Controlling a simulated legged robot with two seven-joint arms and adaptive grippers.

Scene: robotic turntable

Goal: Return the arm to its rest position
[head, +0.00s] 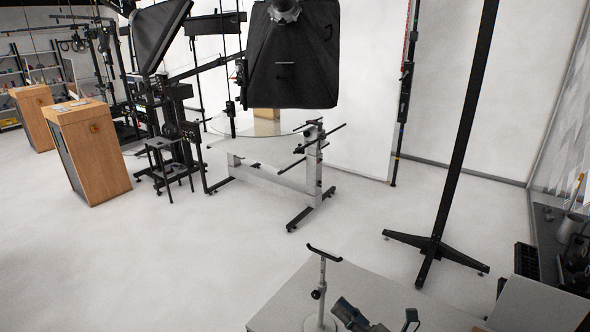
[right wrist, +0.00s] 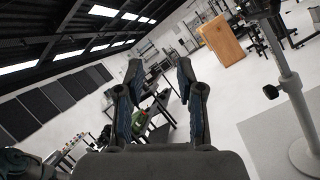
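My right gripper (head: 378,318) shows at the bottom edge of the head view, just right of a small metal stand (head: 322,285) with a black T-shaped top. In the right wrist view its two fingers (right wrist: 158,72) are spread apart, with nothing held between them. The stand also shows in the right wrist view (right wrist: 290,85), to the right of the fingers and apart from them. Most of my right arm is out of the head view. My left gripper does not show in either view.
The stand is on a pale grey table (head: 285,305) at the bottom. Beyond it are a glass-topped turntable table (head: 255,150), softbox lights (head: 290,60), a black pole stand (head: 455,150) and a wooden cabinet (head: 90,150). The floor (head: 190,260) at left is clear.

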